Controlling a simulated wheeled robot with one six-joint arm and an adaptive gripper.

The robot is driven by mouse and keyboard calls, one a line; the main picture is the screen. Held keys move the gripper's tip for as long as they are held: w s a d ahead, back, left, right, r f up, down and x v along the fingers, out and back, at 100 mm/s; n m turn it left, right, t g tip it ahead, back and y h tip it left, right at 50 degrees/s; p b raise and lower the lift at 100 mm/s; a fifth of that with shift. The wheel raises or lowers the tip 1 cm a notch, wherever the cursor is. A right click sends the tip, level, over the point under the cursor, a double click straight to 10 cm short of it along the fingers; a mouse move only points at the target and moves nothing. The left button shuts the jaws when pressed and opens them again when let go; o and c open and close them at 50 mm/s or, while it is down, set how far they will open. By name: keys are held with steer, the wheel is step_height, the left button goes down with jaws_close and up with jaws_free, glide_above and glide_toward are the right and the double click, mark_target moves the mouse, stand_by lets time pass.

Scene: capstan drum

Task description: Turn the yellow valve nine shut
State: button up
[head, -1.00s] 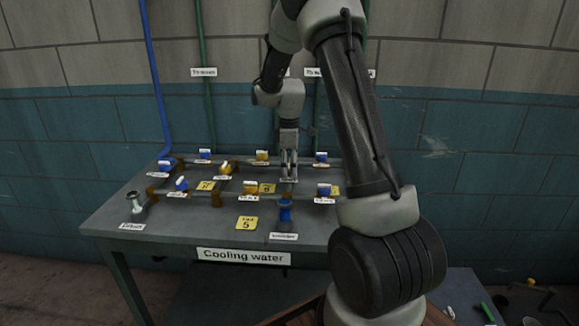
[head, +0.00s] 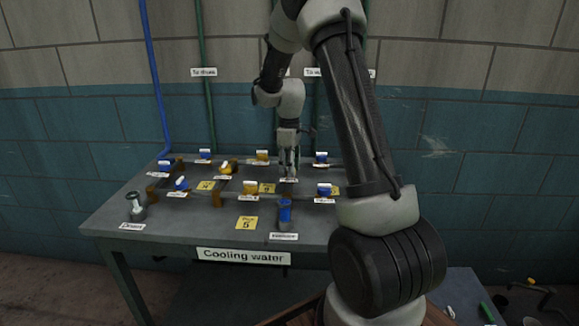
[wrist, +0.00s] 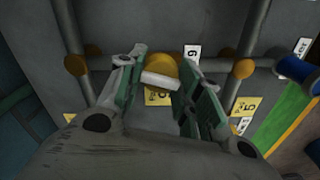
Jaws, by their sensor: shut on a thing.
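The yellow valve (wrist: 163,70) sits between my gripper's fingers in the wrist view, with its white handle (wrist: 160,81) lying across the gap. A white tag reading 9 (wrist: 192,55) is beside it. My gripper (wrist: 162,76) is shut on the handle from above. In the head view my gripper (head: 289,176) reaches down to the pipe rig and hides most of this valve.
Other yellow valves (head: 250,187) and blue valves (head: 325,188) stand close by on the pipes. A blue fitting (head: 285,211) stands at the front of the grey table (head: 190,226). Pipes rise along the wall behind.

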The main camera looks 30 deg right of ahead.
steer(key=m, duration=1.1)
steer(key=shift+m, duration=1.8)
steer(key=o, duration=1.1)
steer(key=shift+c, duration=0.2)
steer(key=shift+r, duration=0.1)
step_height(320, 180, up, 12)
